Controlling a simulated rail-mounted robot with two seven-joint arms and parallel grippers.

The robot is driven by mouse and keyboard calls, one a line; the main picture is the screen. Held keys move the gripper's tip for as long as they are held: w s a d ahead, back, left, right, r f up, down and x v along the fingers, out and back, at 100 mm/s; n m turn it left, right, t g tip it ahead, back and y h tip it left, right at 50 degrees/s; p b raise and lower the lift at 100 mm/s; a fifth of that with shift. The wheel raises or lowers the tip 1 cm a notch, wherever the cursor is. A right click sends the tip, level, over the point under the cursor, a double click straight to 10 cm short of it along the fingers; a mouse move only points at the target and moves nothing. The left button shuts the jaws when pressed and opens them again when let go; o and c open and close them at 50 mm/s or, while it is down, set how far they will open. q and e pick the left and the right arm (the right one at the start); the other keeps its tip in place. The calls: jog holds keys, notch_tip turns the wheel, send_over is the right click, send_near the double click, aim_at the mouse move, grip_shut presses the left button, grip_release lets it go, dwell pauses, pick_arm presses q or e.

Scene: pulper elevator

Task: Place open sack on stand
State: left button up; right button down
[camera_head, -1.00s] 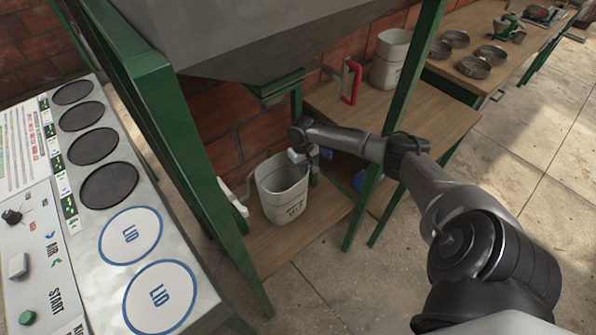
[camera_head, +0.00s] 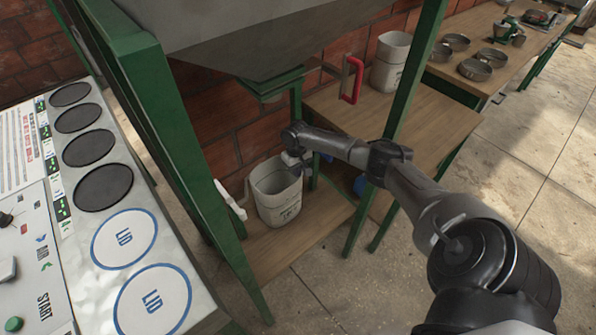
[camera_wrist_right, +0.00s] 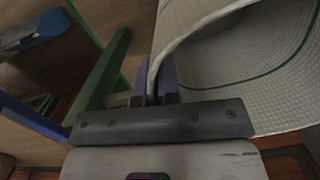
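The open white sack (camera_head: 279,198) with dark print stands upright, mouth up, above the low wooden platform (camera_head: 265,248) under the hopper. I cannot tell for sure whether its bottom touches the wood. My right gripper (camera_head: 296,164) is at the sack's right rim. In the right wrist view, its two purple fingers (camera_wrist_right: 156,82) lie on either side of the sack's wall (camera_wrist_right: 190,30), closed on the rim. The sack's inside shows there with a green line. My left gripper is not in view.
The grey hopper (camera_head: 270,35) hangs above, and green frame posts (camera_head: 175,120) stand left and right. A white curved piece (camera_head: 230,201) is left of the sack. Another white sack (camera_head: 391,62) stands on the wooden table (camera_head: 425,115). A control panel (camera_head: 80,230) fills the left.

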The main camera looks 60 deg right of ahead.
jog(key=c, duration=1.7)
grip_release()
jog(key=shift+f, duration=0.1)
jog(key=o, duration=0.4)
jog(key=r+p, duration=0.1)
jog(key=r, duration=0.2)
jog(key=r+p, duration=0.1)
jog(key=r, duration=0.3)
jog(key=w+r+p, duration=0.1)
jog(key=r, duration=0.3)
jog(key=shift+d, duration=0.4)
jog(key=shift+r, duration=0.55)
